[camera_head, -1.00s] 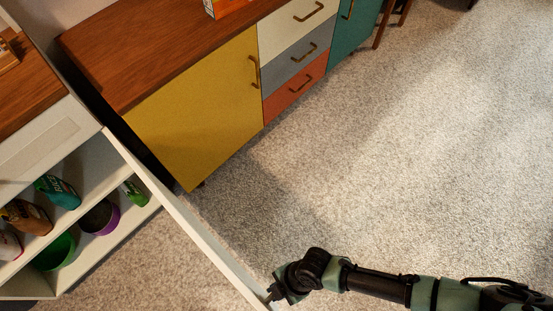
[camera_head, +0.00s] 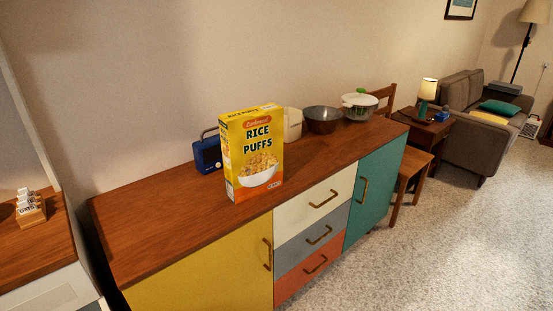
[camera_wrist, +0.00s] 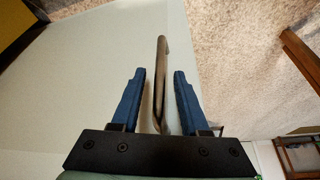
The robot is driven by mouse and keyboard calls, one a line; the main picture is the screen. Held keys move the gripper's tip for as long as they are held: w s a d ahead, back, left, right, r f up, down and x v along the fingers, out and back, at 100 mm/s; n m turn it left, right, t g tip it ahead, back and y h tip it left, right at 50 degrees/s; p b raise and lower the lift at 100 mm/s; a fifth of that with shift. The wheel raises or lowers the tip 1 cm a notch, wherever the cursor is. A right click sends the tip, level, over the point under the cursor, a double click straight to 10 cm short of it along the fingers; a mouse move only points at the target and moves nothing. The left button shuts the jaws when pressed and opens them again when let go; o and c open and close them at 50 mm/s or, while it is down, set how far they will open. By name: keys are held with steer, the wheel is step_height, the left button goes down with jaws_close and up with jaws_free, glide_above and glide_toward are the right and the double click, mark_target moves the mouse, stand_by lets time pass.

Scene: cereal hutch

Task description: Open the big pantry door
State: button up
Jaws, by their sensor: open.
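The pale pantry door (camera_wrist: 105,70) fills the left and middle of the wrist view. A long, thin, curved handle (camera_wrist: 160,75) stands out from its right edge. My gripper (camera_wrist: 158,75) shows only in the wrist view, with its two blue fingers apart. The handle runs between the fingers, with a visible gap on each side. In the head view, only the pantry's wooden counter (camera_head: 60,250) and white front (camera_head: 45,292) show at the far left. The lower shelves and most of the door are out of that view.
A sideboard (camera_head: 150,235) with a yellow door, drawers and a teal door stands right of the pantry. It carries a cereal box (camera_head: 252,155), a blue radio (camera_head: 208,152) and bowls. A wooden chair (camera_head: 405,165) stands beyond. Carpet (camera_head: 460,240) is clear at right.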

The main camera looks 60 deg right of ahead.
steer(key=p+v, duration=0.2)
steer(key=v, duration=1.1)
steer(key=shift+s+f, duration=0.1)
steer(key=shift+s, duration=0.05)
stand_by(0.4)
